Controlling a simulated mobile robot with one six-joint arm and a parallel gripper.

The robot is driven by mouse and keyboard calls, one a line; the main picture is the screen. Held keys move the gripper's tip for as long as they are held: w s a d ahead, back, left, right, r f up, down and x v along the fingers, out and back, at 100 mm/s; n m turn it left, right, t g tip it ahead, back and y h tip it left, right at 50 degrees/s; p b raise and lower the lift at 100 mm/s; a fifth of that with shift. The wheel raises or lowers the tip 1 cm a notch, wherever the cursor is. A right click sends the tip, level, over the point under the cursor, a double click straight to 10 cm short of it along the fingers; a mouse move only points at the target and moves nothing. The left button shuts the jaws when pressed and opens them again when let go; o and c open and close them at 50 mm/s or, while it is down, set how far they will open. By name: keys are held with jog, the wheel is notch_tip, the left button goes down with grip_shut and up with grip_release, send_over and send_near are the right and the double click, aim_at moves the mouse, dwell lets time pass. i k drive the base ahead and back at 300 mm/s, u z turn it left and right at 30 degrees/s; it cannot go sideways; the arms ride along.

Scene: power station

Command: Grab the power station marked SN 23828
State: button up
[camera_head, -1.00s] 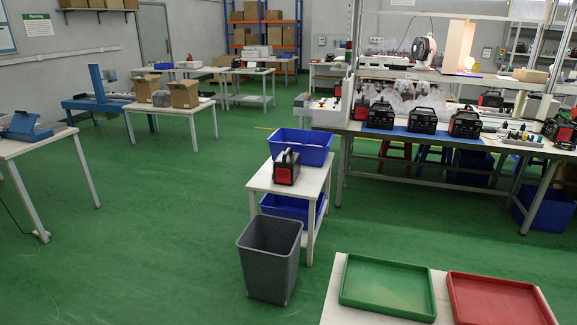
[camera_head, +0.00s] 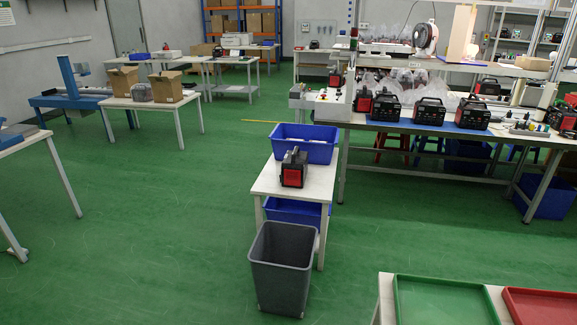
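Several black power stations with red or grey panels are in the head view. One power station (camera_head: 293,168) with a red front stands alone on a small white table (camera_head: 265,183) in the middle. Others stand in a row on the long workbench at right, among them one at the left end (camera_head: 385,107), one in the middle (camera_head: 430,111) and one further right (camera_head: 472,114). The serial numbers are too small to read, so I cannot tell which is SN 23828. My gripper is not in view.
A blue bin (camera_head: 318,150) sits on the small table's far end. A grey waste bin (camera_head: 281,268) stands in front of it. A green tray (camera_head: 445,302) and a red tray (camera_head: 545,307) lie on a table at lower right. Open green floor (camera_head: 140,240) spans the left.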

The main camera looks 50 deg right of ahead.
aim_at(294, 167)
jog(key=i, duration=1.35)
jog(key=u, duration=0.45)
jog(key=k, duration=0.15)
jog(key=z, duration=2.2)
